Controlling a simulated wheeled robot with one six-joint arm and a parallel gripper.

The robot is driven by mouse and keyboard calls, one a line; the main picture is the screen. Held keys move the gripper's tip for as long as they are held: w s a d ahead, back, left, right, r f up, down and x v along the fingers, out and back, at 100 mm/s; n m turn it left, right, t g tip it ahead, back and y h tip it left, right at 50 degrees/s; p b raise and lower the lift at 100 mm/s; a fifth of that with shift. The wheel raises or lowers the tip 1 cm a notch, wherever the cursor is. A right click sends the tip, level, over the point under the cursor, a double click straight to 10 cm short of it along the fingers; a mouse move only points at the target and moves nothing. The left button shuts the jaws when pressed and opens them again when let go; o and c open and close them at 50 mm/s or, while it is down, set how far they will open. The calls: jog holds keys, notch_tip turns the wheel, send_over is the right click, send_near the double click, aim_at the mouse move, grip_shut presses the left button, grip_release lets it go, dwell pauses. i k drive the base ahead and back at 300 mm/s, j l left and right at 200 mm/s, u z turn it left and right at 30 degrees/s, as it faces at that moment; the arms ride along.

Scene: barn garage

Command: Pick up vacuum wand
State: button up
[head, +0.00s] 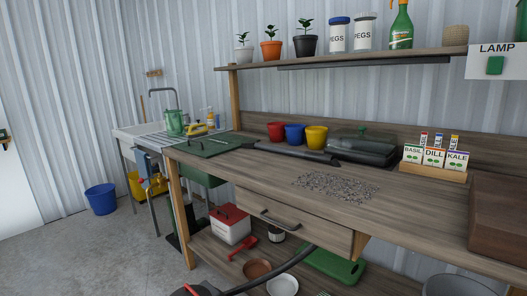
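A long dark tube (292,153), which looks like the vacuum wand, lies on the wooden workbench (405,205), behind a patch of grey grit (335,187). Its right end lies close to a dark grey lidded container (365,149); I cannot tell whether they touch. A dark hose (275,279) curves up in front of the lower shelf from a red and black object (192,290) cut off at the bottom edge. Its link to the tube is not visible. My gripper is not in view.
Red (276,131), blue (294,134) and yellow (316,137) pots stand behind the tube. A seed-packet rack (435,170) and a brown box (498,216) are at the right. A drawer (293,221) is below. The concrete floor (95,255) at left is mostly clear.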

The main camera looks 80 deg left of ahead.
aim_at(315, 156)
jog(key=i+j+u, duration=0.1)
jog(key=u, duration=0.3)
jog(key=i+u, duration=0.5)
jog(key=u, duration=0.3)
jog(key=i+u, duration=0.2)
jog(key=u, duration=0.15)
jog(key=i+j+u, duration=0.15)
jog(key=i+u, duration=0.25)
jog(key=i, duration=0.55)
